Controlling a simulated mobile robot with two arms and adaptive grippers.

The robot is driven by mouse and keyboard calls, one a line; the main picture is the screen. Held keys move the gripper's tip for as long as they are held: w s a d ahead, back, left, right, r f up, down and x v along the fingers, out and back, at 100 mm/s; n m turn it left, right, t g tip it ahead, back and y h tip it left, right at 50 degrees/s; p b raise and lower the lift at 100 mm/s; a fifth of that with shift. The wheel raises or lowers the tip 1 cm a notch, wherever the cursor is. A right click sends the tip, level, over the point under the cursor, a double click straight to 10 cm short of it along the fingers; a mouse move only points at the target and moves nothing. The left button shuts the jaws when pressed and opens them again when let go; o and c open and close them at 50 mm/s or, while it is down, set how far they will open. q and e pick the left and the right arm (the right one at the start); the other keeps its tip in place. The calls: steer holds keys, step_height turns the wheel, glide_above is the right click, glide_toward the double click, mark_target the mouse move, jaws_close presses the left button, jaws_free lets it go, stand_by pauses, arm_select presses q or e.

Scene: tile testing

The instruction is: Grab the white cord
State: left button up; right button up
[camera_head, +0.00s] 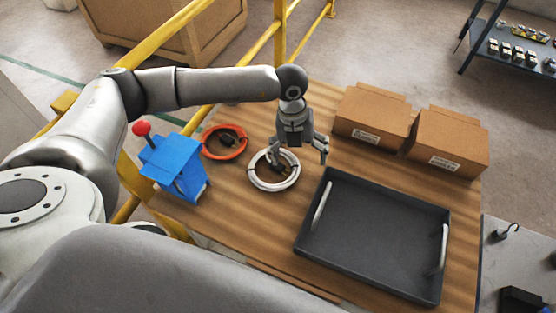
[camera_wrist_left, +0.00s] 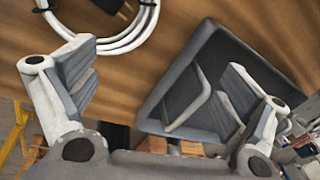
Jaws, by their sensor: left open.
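The white cord (camera_head: 253,179) lies coiled on the wooden table, with a dark plug inside the coil. Its coil also shows at the top of the left wrist view (camera_wrist_left: 137,42), partly cut off by the frame edge. My left gripper (camera_head: 299,158) is open above the right part of the coil, with nothing between its fingers. In the left wrist view its two fingers (camera_wrist_left: 160,85) are spread wide, with bare table and the tray between them. My right gripper is not in view.
An orange cord (camera_head: 243,150) lies left of the white one, near a blue box with a red knob (camera_head: 180,165). A dark tray (camera_head: 375,235) with light handles is at right. Two cardboard boxes (camera_head: 372,115) (camera_head: 450,142) stand behind it. A yellow railing (camera_head: 280,35) runs behind the table.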

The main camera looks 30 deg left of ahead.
arm_select(q)
steer(key=y, duration=0.2)
glide_above(285, 167)
steer(key=shift+n, duration=0.4)
steer(key=f, duration=0.4)
steer(key=shift+w+a+f+p, duration=0.1)
steer(key=shift+w+a+p, duration=0.05)
steer(key=shift+a+p, duration=0.15)
steer(key=shift+d+f+p, duration=0.2)
steer(key=shift+f+p, duration=0.4)
steer(key=shift+f, duration=2.4)
steer(key=shift+d+r, duration=0.1)
steer(key=c, duration=1.3)
steer(key=shift+c, duration=0.5)
steer(key=shift+d, duration=0.1)
